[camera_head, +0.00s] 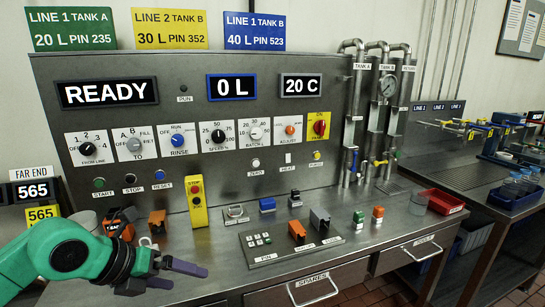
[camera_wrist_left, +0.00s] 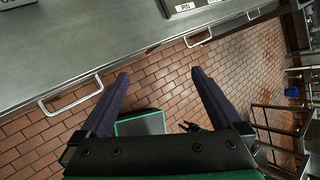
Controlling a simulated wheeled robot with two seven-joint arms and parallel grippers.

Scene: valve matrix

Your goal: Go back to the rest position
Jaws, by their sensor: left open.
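My left gripper (camera_head: 176,262) is at the lower left of the head view, at the front edge of the steel bench, with its green arm coming in from the left. Its dark fingers are spread with nothing between them. In the left wrist view the open left gripper (camera_wrist_left: 160,75) points over the brick-tiled floor, beside the bench front with its drawer handles.
The control panel (camera_head: 230,140) stands behind the bench. A yellow stop box (camera_head: 197,205), an orange-and-black item (camera_head: 118,224) and a keypad plate (camera_head: 290,244) are near the left arm. A red tray (camera_head: 440,201) lies far right. Floor shows in front of the bench.

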